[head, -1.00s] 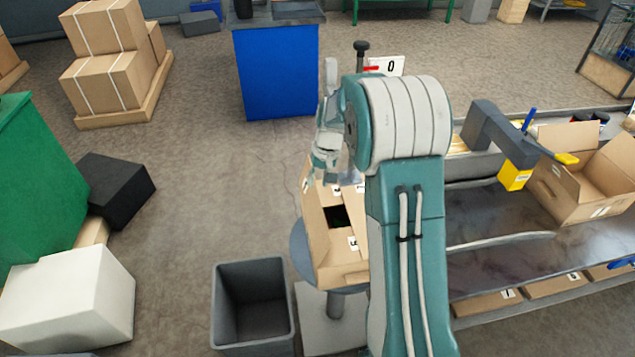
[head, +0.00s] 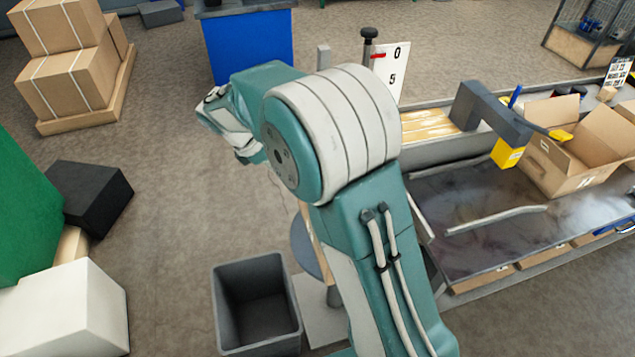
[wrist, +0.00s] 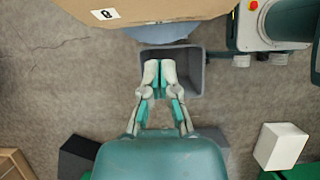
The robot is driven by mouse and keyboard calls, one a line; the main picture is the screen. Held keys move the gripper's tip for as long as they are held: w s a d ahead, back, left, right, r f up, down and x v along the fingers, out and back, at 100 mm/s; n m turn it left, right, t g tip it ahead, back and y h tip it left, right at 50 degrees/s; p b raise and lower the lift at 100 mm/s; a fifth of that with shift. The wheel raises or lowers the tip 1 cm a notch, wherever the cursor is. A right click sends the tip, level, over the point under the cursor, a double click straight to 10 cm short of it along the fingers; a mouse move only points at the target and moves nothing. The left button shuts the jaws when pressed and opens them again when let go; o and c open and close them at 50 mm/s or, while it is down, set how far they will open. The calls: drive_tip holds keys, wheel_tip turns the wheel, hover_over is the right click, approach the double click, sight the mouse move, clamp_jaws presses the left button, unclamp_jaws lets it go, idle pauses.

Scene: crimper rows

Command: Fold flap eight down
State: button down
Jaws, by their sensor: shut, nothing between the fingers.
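A cardboard flap (wrist: 170,12) with a white label (wrist: 105,14) reading 8 spans the top of the wrist view. In the head view, my arm hides nearly all of the carton; only a thin cardboard strip (head: 318,240) shows beside it, over the round stand (head: 303,250). My gripper (wrist: 160,68) is shut and empty. In the wrist view its fingertips are below the flap's edge, with a visible gap in the picture. The fingertips cannot be made out in the head view.
A grey open bin (head: 255,305) stands on the floor left of the stand and shows behind my fingers in the wrist view (wrist: 190,75). A bench (head: 480,235) with an open carton (head: 575,160) lies right. Black (head: 90,195) and white (head: 65,310) blocks stand left.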

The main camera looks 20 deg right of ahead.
drive_tip(key=d+f, duration=0.8)
drive_tip(key=f, duration=0.1)
drive_tip(key=shift+d+f, duration=0.25)
drive_tip(key=shift+d, duration=0.15)
drive_tip(key=shift+d+n, duration=0.2)
drive_tip(key=shift+n, duration=0.1)
drive_tip(key=shift+a, duration=0.15)
drive_tip(key=shift+d+f, duration=0.2)
drive_tip(key=shift+d, duration=0.7)
drive_tip(key=shift+d+f, duration=0.2)
drive_tip(key=shift+d, duration=0.65)
drive_tip(key=shift+w+a, duration=0.1)
drive_tip(key=shift+a, duration=0.05)
